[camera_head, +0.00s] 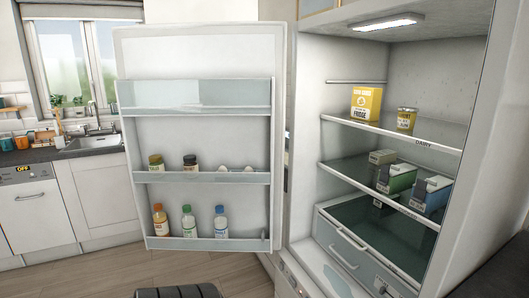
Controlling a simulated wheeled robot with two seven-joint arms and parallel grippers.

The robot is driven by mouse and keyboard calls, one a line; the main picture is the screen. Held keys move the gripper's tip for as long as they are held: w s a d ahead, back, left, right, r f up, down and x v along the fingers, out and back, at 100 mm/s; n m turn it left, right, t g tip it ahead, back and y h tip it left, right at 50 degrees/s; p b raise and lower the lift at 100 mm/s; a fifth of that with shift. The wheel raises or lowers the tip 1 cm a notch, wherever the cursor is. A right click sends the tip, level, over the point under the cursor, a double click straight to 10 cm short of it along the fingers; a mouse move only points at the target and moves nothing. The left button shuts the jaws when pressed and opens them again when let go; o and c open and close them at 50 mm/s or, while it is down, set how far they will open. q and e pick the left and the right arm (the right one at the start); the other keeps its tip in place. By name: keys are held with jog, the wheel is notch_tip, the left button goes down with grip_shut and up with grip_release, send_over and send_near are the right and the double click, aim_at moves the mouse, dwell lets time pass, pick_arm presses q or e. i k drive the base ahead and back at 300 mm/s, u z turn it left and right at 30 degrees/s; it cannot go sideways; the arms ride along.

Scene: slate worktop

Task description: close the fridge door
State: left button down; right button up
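The fridge door (200,57) stands wide open in the middle of the head view, its inner side toward me. Its shelves hold several bottles and jars. The fridge body (434,88) is at the right with its lit interior exposed. The door's hinge side is at the right, next to the fridge opening. The door's outer side and handle are hidden. Neither of my grippers shows in the view.
Inside the fridge are a yellow box (366,103), a yellow can (406,119), cartons and a drawer (360,262). A counter with a sink (93,143) stands behind the door at the left. Bare wooden floor (95,280) lies below the door.

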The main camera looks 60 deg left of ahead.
aim_at(238, 63)
jog(key=k, duration=1)
jog(key=u, duration=3.2)
jog(key=i, duration=4.25)
jog(key=z, duration=1.15)
jog(key=i, duration=1.15)
